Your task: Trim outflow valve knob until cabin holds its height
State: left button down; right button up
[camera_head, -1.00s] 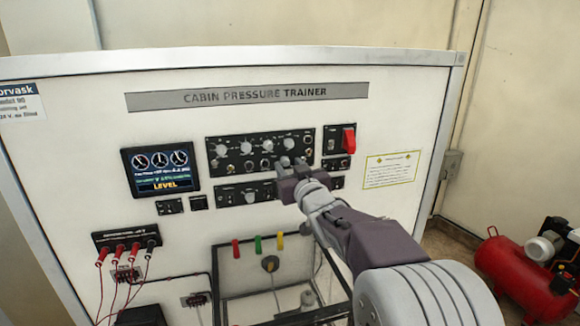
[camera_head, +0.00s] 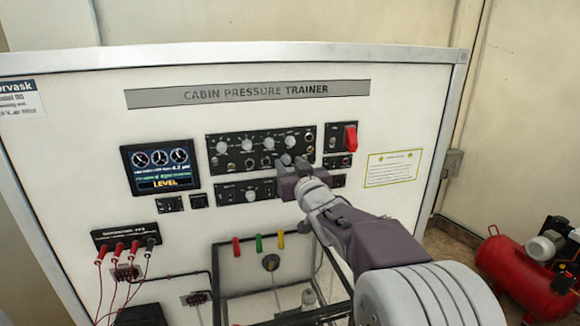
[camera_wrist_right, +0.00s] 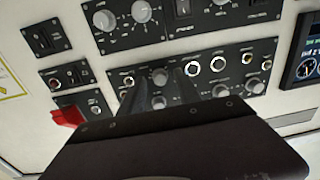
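The trainer's upper knob panel (camera_head: 213,148) is black with several pale round knobs in a row and smaller fittings below. It also shows in the wrist view (camera_wrist_right: 205,52). My right gripper (camera_head: 292,161) is at this panel's lower right. In the wrist view its two dark fingers (camera_wrist_right: 160,92) stand apart, with a small knob (camera_wrist_right: 158,102) showing between them; contact is unclear. I cannot read which knob is the outflow valve. The display (camera_head: 160,170) shows three round dials and the word LEVEL in yellow. My left gripper is out of view.
A lower knob panel (camera_head: 250,191) sits just beneath. A red switch cover (camera_head: 350,139) is right of my gripper. Red and dark leads (camera_head: 120,262) hang at lower left. A red compressor tank (camera_head: 518,275) stands on the floor at right.

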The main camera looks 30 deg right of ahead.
jog(key=shift+s, duration=0.3)
jog(key=p+v, duration=0.5)
jog(key=v, duration=0.3)
jog(key=shift+s+p, duration=0.2)
jog(key=shift+p, duration=0.15)
jog(key=shift+s+a, duration=0.1)
jog(key=shift+s, duration=0.05)
